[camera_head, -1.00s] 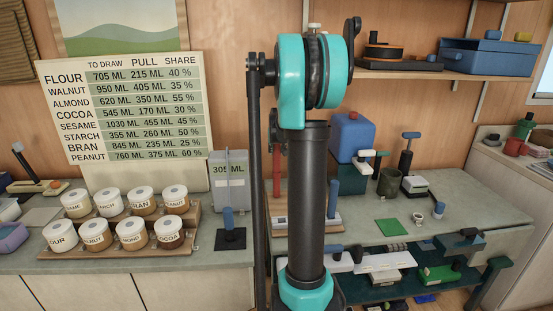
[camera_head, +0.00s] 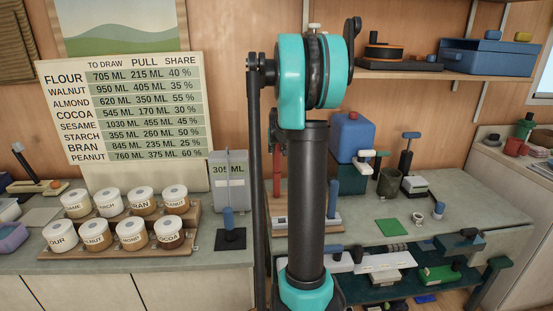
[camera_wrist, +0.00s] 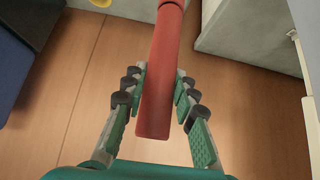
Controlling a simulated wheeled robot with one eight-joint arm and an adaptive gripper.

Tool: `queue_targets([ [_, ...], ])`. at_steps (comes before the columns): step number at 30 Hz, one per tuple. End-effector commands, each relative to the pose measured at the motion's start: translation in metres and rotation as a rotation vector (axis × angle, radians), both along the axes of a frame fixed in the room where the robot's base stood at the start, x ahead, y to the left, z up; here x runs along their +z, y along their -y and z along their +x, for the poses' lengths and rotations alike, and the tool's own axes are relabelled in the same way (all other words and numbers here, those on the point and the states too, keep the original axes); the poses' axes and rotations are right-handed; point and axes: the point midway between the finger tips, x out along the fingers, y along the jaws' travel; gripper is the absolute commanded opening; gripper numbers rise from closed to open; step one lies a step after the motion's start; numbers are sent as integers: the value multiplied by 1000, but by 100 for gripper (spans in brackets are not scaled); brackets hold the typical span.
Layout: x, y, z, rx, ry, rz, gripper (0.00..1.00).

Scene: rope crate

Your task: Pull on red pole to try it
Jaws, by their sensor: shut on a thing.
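The red pole (camera_wrist: 158,95) runs from the top of the wrist view down between the fingers of my gripper (camera_wrist: 160,88).
A grey box marked 305 ML (camera_head: 229,180) stands on the counter left of my arm, with a blue-handled piece (camera_head: 229,222) before it. Labelled jars (camera_head: 132,235) fill a rack farther left. A blue canister (camera_head: 351,137) and a green mat (camera_head: 391,227) are at right.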

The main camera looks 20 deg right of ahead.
Motion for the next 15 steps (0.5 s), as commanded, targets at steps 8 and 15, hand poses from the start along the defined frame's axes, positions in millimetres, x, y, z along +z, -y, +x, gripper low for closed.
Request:
queue_targets([
  [8, 0, 0, 0, 0, 1, 0, 0],
  [15, -1, 0, 0, 0, 0, 0, 32],
])
